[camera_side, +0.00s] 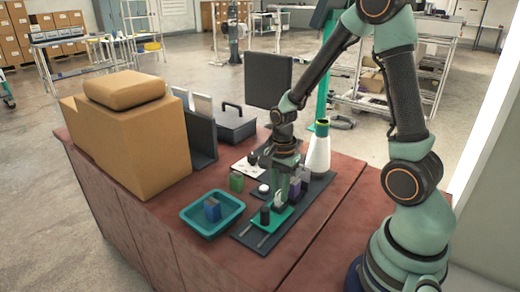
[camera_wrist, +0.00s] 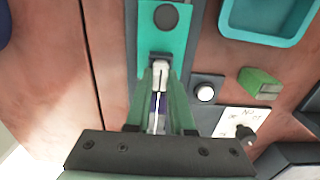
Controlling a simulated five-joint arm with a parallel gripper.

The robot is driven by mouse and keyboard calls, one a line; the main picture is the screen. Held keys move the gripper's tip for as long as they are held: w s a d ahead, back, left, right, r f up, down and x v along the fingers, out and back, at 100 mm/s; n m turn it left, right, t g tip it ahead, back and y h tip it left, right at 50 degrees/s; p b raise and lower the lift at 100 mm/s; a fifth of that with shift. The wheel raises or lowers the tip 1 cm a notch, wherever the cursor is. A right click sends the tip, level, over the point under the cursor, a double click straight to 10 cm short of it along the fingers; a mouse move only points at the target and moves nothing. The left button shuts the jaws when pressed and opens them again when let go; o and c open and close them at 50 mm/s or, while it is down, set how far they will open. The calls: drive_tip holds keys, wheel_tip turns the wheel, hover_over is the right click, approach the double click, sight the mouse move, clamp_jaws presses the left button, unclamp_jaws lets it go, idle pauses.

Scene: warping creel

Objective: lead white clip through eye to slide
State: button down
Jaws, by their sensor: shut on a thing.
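My gripper (camera_side: 282,203) is low over the dark base strip, pointing down. In the wrist view its green fingers (camera_wrist: 160,78) are closed around the white clip (camera_wrist: 160,76); in the side view the clip (camera_side: 278,198) is a small pale patch at the fingertips. A thin white line runs back from the clip between the fingers, past a purple part (camera_wrist: 157,103). The teal slide (camera_wrist: 162,42) with its round black knob (camera_wrist: 165,17) lies just ahead of the clip; it also shows in the side view (camera_side: 284,219). I cannot clearly make out the eye.
A teal tray (camera_side: 208,232) holds a blue block (camera_side: 212,209). A green block (camera_side: 236,182), a white round button (camera_side: 264,189) and a marked white card (camera_wrist: 240,122) are nearby. A white cone (camera_side: 319,155) stands behind my gripper. Cardboard boxes (camera_side: 130,135) fill the table's left.

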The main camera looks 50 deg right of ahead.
drive_tip(key=shift+f, duration=0.2)
drive_tip(key=shift+c, duration=2.3)
unclamp_jaws()
drive_tip(key=shift+r, duration=3.5)
wheel_tip(320, 180, up, 12)
drive_tip(key=s+a+n+t, duration=0.1)
drive_tip(key=a+n, duration=0.3)
drive_tip(key=n, duration=0.5)
drive_tip(key=s+a+r+n+t, duration=0.1)
drive_tip(key=s+a+n+t, duration=0.1)
drive_tip(key=n, duration=0.7)
drive_tip(key=a+t, duration=0.1)
drive_tip(key=t, duration=0.1)
drive_tip(key=shift+s+a+t, duration=0.25)
drive_tip(key=shift+a+t, duration=0.05)
drive_tip(key=shift+a, duration=0.1)
